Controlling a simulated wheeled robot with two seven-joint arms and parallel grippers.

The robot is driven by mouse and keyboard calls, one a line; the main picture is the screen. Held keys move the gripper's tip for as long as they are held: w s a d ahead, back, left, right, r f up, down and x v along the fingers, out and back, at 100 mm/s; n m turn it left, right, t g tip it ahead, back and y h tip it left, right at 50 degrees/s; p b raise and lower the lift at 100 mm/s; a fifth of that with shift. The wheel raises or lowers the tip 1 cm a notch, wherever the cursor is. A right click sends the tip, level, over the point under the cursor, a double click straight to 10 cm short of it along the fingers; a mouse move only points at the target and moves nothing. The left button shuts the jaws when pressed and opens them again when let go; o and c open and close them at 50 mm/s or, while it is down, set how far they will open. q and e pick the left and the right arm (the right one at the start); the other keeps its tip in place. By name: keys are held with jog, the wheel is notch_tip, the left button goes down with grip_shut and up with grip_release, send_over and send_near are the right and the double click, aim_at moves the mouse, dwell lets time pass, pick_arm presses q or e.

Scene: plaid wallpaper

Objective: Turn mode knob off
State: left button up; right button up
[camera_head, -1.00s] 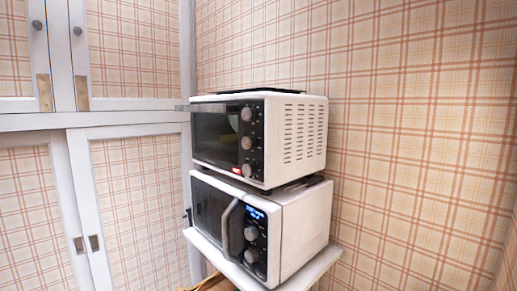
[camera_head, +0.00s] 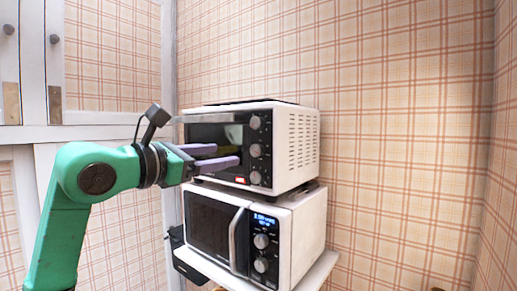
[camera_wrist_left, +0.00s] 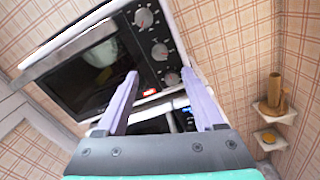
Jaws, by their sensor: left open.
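A white toaster oven (camera_head: 304,145) with a dark glass door and a black control panel stands on top of a microwave. Its panel carries three round grey knobs: a top knob (camera_head: 255,122), a middle knob (camera_head: 255,150) and a bottom knob (camera_head: 255,177). I cannot read which is the mode knob. My left gripper (camera_head: 228,155) is open, its two purple fingers in front of the oven door, left of the knobs. In the left wrist view the top knob (camera_wrist_left: 144,18), middle knob (camera_wrist_left: 160,52) and bottom knob (camera_wrist_left: 171,79) show beyond the fingers. My right gripper is out of view.
The white microwave (camera_head: 304,235), with a lit blue display and two knobs, stands below on a small white shelf (camera_head: 322,274). White-framed cabinets (camera_head: 112,133) are at the left. Wall shelves (camera_wrist_left: 275,112) holding wooden items show in the wrist view. Right of the ovens is open.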

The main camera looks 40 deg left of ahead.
pick_arm(q)
jog(key=p, duration=0.3)
send_near(255, 150)
jog(key=w, duration=0.3)
jog(key=w+p, duration=0.2)
jog(key=w, duration=0.1)
jog(key=w+p, duration=0.1)
jog(key=w, duration=0.1)
jog(key=shift+w+a+r, duration=0.1)
jog(key=shift+w+r, duration=0.05)
jog(key=shift+r, duration=0.1)
jog(key=shift+w+f, duration=0.15)
jog(key=shift+w, duration=0.05)
jog(key=shift+s, duration=0.1)
jog(key=c, duration=0.9)
grip_shut()
